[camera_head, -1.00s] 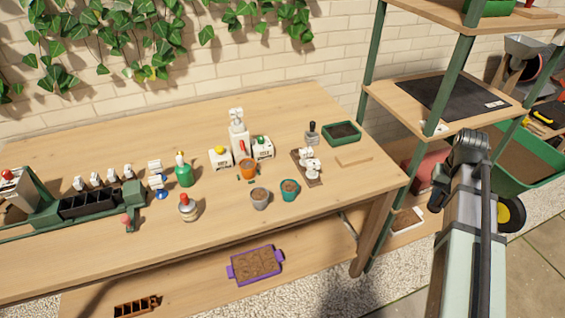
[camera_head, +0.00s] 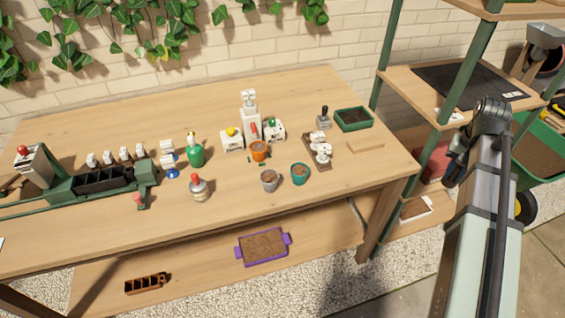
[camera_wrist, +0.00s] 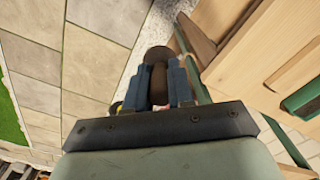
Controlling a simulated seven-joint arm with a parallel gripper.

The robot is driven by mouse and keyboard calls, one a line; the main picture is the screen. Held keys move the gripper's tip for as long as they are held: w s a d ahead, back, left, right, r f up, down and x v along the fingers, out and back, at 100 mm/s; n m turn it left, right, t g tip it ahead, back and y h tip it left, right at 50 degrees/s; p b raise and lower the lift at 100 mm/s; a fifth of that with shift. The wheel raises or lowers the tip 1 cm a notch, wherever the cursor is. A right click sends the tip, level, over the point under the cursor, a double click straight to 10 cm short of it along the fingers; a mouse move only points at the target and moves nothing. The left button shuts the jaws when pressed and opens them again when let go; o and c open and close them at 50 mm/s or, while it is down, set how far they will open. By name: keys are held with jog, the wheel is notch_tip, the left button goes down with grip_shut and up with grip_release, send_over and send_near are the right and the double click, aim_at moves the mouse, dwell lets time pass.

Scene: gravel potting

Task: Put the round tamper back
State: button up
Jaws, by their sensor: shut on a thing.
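In the wrist view, my gripper (camera_wrist: 159,88) has its two blue fingers closed on a dark, rounded brown piece, which appears to be the round tamper (camera_wrist: 158,80). Its lower end is hidden from me. The gripper is over the paved floor, beside wooden furniture, clear of any support that I can see. In the head view, my gripper and the held piece are out of sight; only my arm shows at the right. A dark-handled tamper with a grey block (camera_head: 324,119) stands on the table. A brown board (camera_head: 309,152) with white fittings lies in front of it.
The wooden table (camera_head: 330,220) also holds an orange pot (camera_head: 259,151), a grey pot (camera_head: 269,181), a teal pot (camera_head: 300,174), bottles and a green tray (camera_head: 353,119). A green-posted shelf (camera_head: 440,90) stands at the right. The table's front edge is clear.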

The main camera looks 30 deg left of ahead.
jog(key=w+a+r, duration=0.2)
jog(key=a+r, duration=0.2)
jog(key=r, duration=0.1)
jog(key=s+a+n, duration=0.2)
jog(key=s+a, duration=0.1)
jog(key=a, duration=0.8)
jog(key=s+a+n, duration=0.1)
jog(key=s+a, duration=0.1)
jog(key=a, duration=0.9)
jog(key=s+a+n, duration=0.2)
jog(key=s+a, duration=0.1)
jog(key=a, duration=0.7)
jog(key=s+a+f+n, duration=0.1)
jog(key=s+a, duration=0.4)
jog(key=a, duration=0.5)
jog(key=s+a+f+n, duration=0.1)
jog(key=s+a, duration=0.3)
jog(key=a, duration=0.5)
jog(key=s+a+f+n, duration=0.2)
jog(key=s+a, duration=0.3)
jog(key=a, duration=0.5)
jog(key=shift+f, duration=4.5)
jog(key=shift+f, duration=0.1)
jog(key=o, duration=0.4)
jog(key=shift+f, duration=0.1)
jog(key=o, duration=0.5)
